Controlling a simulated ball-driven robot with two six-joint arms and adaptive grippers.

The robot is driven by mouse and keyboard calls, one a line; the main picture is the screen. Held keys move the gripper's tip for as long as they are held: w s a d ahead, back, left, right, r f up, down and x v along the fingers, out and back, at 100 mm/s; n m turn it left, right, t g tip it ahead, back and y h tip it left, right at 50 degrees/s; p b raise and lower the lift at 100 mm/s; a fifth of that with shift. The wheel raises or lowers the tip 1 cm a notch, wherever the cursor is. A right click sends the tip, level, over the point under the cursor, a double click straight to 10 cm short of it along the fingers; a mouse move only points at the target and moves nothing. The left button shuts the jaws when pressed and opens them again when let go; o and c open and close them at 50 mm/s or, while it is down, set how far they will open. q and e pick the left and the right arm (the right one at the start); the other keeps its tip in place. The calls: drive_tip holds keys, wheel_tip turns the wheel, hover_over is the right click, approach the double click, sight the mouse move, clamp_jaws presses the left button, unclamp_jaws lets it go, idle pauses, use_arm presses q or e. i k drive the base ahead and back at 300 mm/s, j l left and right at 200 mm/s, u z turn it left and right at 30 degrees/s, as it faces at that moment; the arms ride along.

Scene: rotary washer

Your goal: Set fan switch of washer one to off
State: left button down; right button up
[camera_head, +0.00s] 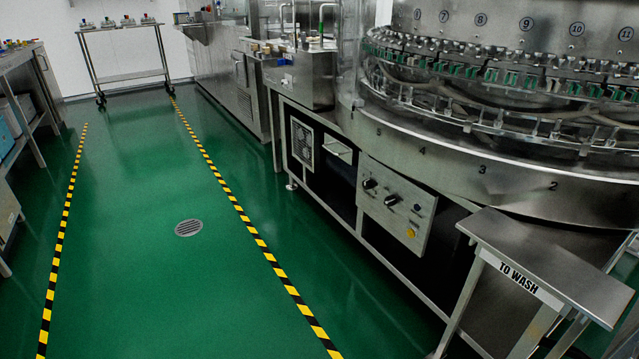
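The rotary washer (445,177) fills the right side, a large round steel machine with numbered stations and green clips around its rim. On its lower front is a grey control panel (396,208). Neither of my grippers is in view.
A steel table marked "TO WASH" (545,262) stands at the front right, close to the panel. The green floor (130,220) between the yellow-black lines is clear, with a round drain (188,228). A trolley (125,76) stands at the back; benches line the left.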

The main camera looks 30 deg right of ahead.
sight(390, 201)
drive_tip(key=i+z, duration=0.1)
drive_tip(key=i, duration=0.35)
drive_tip(key=i+j+z, duration=0.15)
drive_tip(key=i, duration=0.35)
drive_tip(key=i+j+z, duration=0.1)
drive_tip(key=i, duration=0.35)
